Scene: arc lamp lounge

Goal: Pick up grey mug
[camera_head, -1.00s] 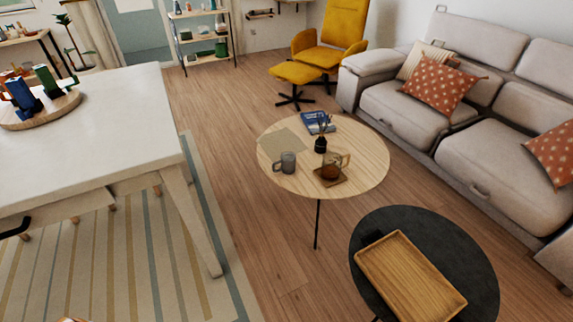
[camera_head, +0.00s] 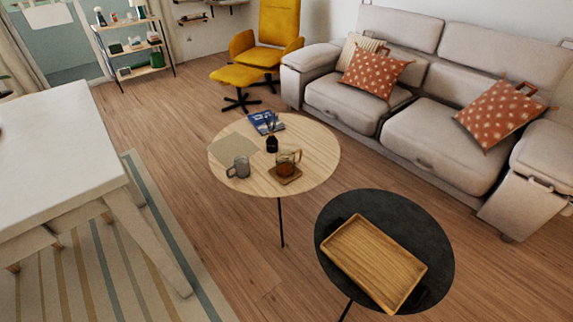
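The grey mug (camera_head: 239,167) stands upright on the round light-wood coffee table (camera_head: 316,160), near its front left edge, with its handle to the left. To its right a glass mug with brown contents (camera_head: 287,162) stands on a small wooden coaster (camera_head: 284,175). Behind them are a small dark vase with sticks (camera_head: 272,144), a blue book (camera_head: 266,122) and a flat beige mat (camera_head: 233,143). Neither of my grippers is in view.
A round black side table (camera_head: 435,235) with a wooden tray (camera_head: 375,262) stands in front right. A white table (camera_head: 60,150) is at left over a striped rug (camera_head: 100,275). The grey sofa (camera_head: 430,130) lines the right. A yellow chair and footstool (camera_head: 237,76) are behind. Wood floor lies between.

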